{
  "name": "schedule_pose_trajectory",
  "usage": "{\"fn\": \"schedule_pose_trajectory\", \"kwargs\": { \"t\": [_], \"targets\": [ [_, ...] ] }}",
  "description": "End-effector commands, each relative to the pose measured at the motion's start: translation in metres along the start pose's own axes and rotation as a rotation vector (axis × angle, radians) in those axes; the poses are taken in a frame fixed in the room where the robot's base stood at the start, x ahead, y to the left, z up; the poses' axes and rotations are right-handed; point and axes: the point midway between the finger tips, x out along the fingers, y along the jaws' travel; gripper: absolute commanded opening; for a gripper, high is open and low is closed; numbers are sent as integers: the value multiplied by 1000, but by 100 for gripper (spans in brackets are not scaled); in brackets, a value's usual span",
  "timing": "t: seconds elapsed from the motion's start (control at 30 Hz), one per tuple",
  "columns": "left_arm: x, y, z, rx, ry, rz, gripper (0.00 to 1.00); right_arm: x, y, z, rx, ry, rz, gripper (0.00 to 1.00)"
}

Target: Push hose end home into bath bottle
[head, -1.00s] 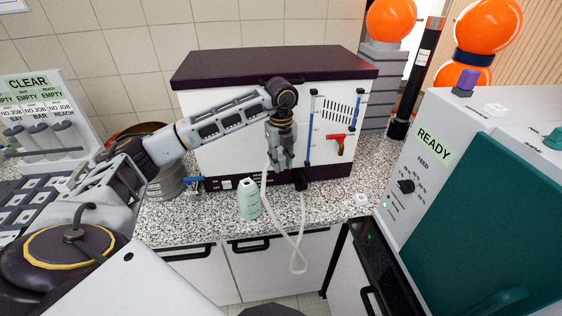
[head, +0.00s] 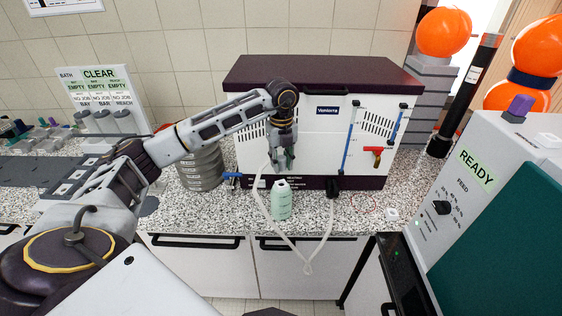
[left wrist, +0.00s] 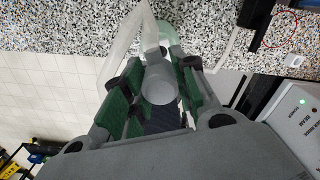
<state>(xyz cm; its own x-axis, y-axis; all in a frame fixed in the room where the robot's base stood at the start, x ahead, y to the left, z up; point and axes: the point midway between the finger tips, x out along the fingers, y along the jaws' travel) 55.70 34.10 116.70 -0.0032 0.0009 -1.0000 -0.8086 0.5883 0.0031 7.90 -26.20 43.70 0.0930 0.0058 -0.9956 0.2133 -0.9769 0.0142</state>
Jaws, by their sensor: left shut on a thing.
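A pale green bath bottle (head: 282,200) stands upright on the speckled counter in front of the white bath unit. My left gripper (head: 282,160) points down above and slightly behind the bottle. In the left wrist view my left gripper (left wrist: 158,85) is shut on the grey end of the hose, between its green pads. The pale hose (head: 308,262) runs from the gripper, loops down over the counter's front edge and rises to a black fitting on the unit. Part of the bottle (left wrist: 168,30) shows behind the fingers. The hose end appears apart from the bottle. My right gripper is out of view.
The white bath unit (head: 310,145) with a dark lid stands behind the bottle. Its blue-handled tap (head: 231,176) sticks out to the left, near stacked metal sieves (head: 201,168). A grey machine marked READY (head: 470,185) stands at the right.

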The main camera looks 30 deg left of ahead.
Motion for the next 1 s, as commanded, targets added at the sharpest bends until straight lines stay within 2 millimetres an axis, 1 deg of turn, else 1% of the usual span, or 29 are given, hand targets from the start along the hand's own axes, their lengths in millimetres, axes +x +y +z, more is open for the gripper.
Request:
{"fn": "schedule_pose_trajectory", "kwargs": {
  "t": [0.17,0.37,0.8,1.0],
  "targets": [
    [1,0,0,0,0,0,0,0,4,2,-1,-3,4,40],
    [6,0,0,-1,0,0,0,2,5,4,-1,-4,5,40],
    [32,0,0,-1,0,1,0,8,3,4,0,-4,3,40],
    [44,0,0,-1,0,0,0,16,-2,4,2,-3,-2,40]
  ]
}}
